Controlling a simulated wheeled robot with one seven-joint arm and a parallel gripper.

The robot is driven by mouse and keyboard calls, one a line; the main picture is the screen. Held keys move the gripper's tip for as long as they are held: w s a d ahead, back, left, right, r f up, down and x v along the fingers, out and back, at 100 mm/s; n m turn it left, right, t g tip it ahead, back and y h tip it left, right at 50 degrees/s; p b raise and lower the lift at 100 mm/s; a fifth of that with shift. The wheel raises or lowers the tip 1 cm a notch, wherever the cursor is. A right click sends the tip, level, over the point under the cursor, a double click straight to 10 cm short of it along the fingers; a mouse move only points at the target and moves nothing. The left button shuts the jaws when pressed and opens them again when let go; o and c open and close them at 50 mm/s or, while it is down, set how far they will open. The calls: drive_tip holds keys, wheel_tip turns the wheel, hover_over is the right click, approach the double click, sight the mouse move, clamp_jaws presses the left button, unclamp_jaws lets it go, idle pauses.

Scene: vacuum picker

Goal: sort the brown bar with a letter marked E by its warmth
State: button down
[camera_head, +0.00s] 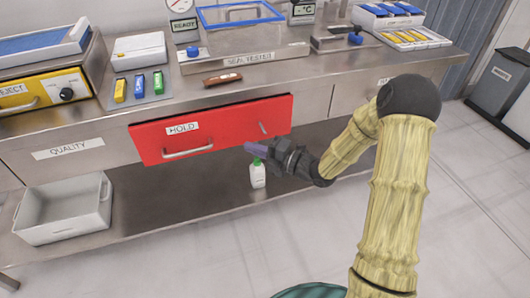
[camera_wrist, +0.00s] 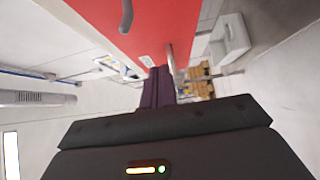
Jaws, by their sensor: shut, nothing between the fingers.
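A brown bar (camera_head: 222,79) lies flat on the steel counter, in front of the seal tester; any letter on it is too small to read. A box with a °C sign (camera_head: 302,10) stands at the back of the counter. My gripper (camera_head: 250,148) is in front of the red HOLD drawer (camera_head: 225,130), near its right part and below the counter top. In the wrist view its purple fingers (camera_wrist: 157,88) are together and empty, with the red drawer front (camera_wrist: 135,35) close by. The gripper is well apart from the bar.
Green, blue and yellow bars (camera_head: 138,86) lie left of the brown bar. The yellow REJECT drawer (camera_head: 45,93) and QUALITY drawer (camera_head: 70,148) are at left. A white bin (camera_head: 62,225) and bottle (camera_head: 257,175) stand below. Grey bins (camera_head: 500,80) stand at right; the front floor is clear.

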drive_tip(key=w+a, duration=0.4)
drive_tip(key=shift+w+a+b, duration=0.2)
drive_tip(key=shift+w+b, duration=0.1)
drive_tip(key=shift+w, duration=0.05)
drive_tip(key=shift+w+a, duration=0.15)
drive_tip(key=shift+w, duration=0.35)
